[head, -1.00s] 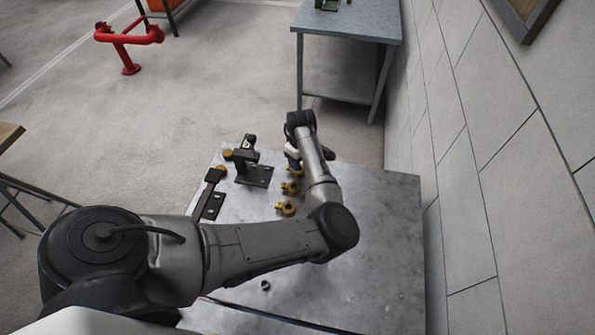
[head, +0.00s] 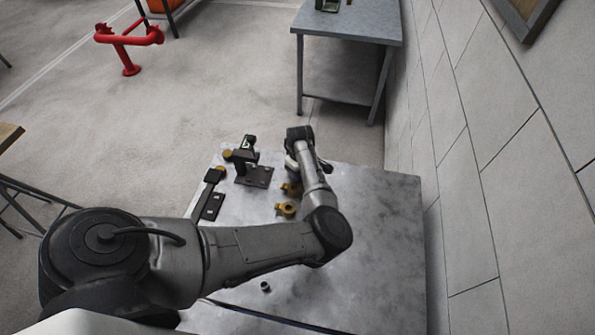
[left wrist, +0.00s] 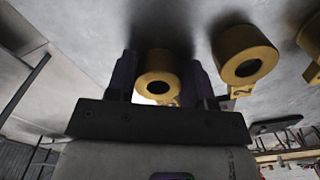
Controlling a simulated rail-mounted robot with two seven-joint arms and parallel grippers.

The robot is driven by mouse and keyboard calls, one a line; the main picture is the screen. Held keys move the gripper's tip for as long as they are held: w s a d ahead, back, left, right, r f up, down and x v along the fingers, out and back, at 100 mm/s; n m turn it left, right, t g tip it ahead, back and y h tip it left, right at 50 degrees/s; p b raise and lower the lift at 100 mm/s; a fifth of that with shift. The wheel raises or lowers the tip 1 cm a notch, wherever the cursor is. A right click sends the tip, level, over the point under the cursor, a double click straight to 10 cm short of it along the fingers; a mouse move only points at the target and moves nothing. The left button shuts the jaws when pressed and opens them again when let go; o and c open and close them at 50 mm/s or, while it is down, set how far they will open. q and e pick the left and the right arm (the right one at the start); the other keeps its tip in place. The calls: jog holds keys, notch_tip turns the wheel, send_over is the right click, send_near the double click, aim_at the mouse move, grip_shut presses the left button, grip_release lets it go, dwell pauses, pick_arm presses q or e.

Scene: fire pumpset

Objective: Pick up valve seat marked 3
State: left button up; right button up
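A brass ring-shaped valve seat (left wrist: 160,77) sits between the two fingers of my left gripper (left wrist: 162,75) in the left wrist view. Its marking is not readable there. The fingers are close at both sides of the ring; whether they press on it I cannot tell. A second brass valve seat (left wrist: 246,62), marked 2, stands to the right, apart from the fingers. In the head view my left arm's wrist hides the gripper's fingertips and the seat between them. Two other brass seats, a nearer one (head: 285,209) and a farther one (head: 291,188), show beside the arm. My right gripper is not in view.
The seats stand in a row on a grey metal table (head: 385,230). A black stand (head: 249,170) and a dark plate fixture (head: 209,198) are left of the row. A tiled wall (head: 455,150) borders the right side. The table's right part is clear.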

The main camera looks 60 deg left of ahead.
pick_arm(q)
jog(key=c, duration=0.7)
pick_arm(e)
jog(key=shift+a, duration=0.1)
pick_arm(q)
jog(key=shift+r, duration=0.1)
